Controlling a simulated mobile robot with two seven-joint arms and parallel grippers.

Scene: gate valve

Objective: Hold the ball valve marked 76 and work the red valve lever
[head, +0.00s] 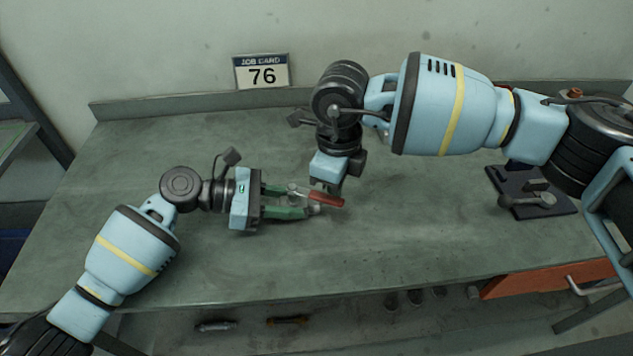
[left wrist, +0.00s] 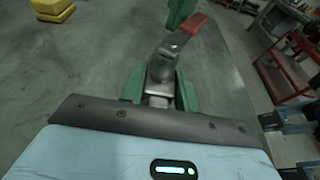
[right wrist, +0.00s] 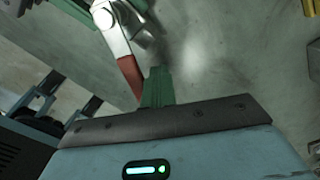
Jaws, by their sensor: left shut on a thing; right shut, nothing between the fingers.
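The ball valve (head: 296,196) is a small silver metal body with a red lever (head: 326,200). My left gripper (head: 290,201) is shut on the valve body, with its green fingers on either side, above the bench. In the left wrist view the valve (left wrist: 161,68) sits between the fingers and the red lever (left wrist: 193,23) points up and right. My right gripper (head: 332,190) comes from above and is shut and empty. In the right wrist view its green fingers (right wrist: 157,86) are right beside the lever (right wrist: 130,76); I cannot tell whether they touch it. No number is readable on the valve.
A job card reading 76 (head: 262,71) stands at the back of the grey bench (head: 200,268). A dark plate with a metal part (head: 530,192) lies at the right. An orange drawer (head: 545,279) is under the front edge. The bench's front middle is clear.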

